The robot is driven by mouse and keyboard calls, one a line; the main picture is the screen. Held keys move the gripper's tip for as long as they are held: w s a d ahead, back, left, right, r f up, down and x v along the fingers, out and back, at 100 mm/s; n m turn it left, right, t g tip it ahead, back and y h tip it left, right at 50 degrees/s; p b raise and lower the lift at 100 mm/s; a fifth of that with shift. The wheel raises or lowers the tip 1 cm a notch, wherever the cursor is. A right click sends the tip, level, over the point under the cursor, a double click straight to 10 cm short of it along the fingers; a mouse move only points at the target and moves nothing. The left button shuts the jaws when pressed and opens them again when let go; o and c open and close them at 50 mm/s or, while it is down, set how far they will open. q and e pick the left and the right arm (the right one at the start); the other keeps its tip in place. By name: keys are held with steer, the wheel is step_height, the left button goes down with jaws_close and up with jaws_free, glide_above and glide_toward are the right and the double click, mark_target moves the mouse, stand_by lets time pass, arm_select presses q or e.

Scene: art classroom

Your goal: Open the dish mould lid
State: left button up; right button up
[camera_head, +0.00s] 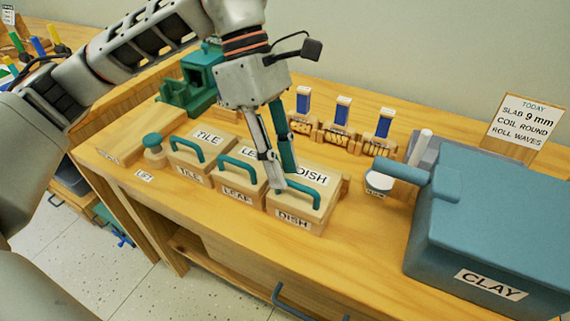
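The dish mould (293,218) is a wooden block with a teal bar handle (305,183) on its lid and DISH labels on its top and front. It is the rightmost of the labelled moulds, and its lid looks closed. My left gripper (280,182) points down over the dish mould, its fingertips at the left end of the handle. The fingers partly cover the handle and the mould's left top. I cannot tell whether they grip the handle or how far apart they are. My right gripper is not in view.
The leaf mould (233,190) and tile mould (187,172) stand close on the left. A large blue CLAY box (490,240) fills the right. Small blue-topped stamps (342,110) stand behind. Bare tabletop (355,225) lies between the dish mould and the clay box.

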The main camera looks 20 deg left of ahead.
arm_select(q)
steer(key=shift+d+f, duration=0.1)
steer(key=shift+f, duration=0.2)
steer(key=shift+s, duration=0.1)
jaws_close()
steer(key=shift+r, duration=0.2)
